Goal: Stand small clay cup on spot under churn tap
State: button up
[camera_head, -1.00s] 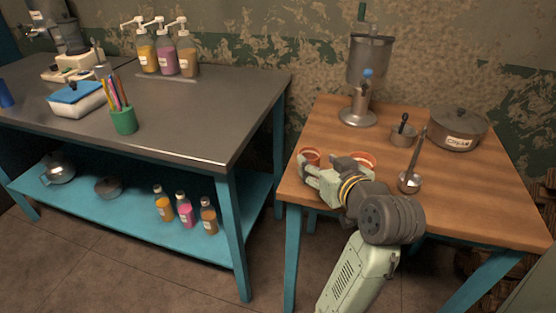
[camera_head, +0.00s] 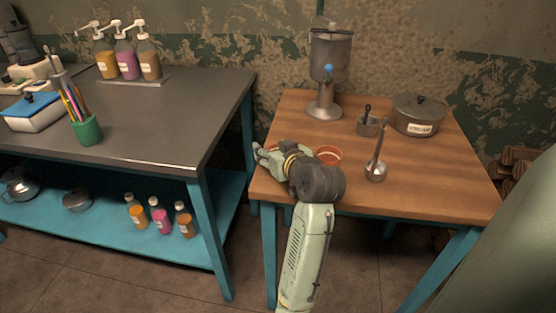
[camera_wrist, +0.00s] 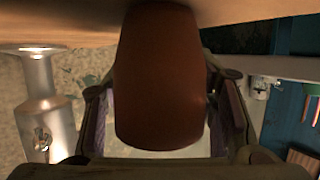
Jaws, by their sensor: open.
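The small clay cup (camera_wrist: 158,80) fills the middle of the wrist view, reddish brown, between the two fingers. My gripper (camera_head: 268,155) is at the wooden table's front left corner with its fingers open around the cup. In the head view the gripper hides most of the cup; only a bit of reddish rim (camera_head: 273,147) shows. The churn also appears upside down in the wrist view (camera_wrist: 40,105).
A second, wider clay vessel (camera_head: 328,154) stands just right of my wrist. A ladle (camera_head: 376,170), a small pot (camera_head: 368,126) and a lidded labelled pot (camera_head: 418,115) occupy the table's right part. The wood (camera_head: 300,120) between gripper and churn is clear.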

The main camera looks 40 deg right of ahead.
jog(key=shift+c, duration=0.2)
jog(key=c, duration=1.2)
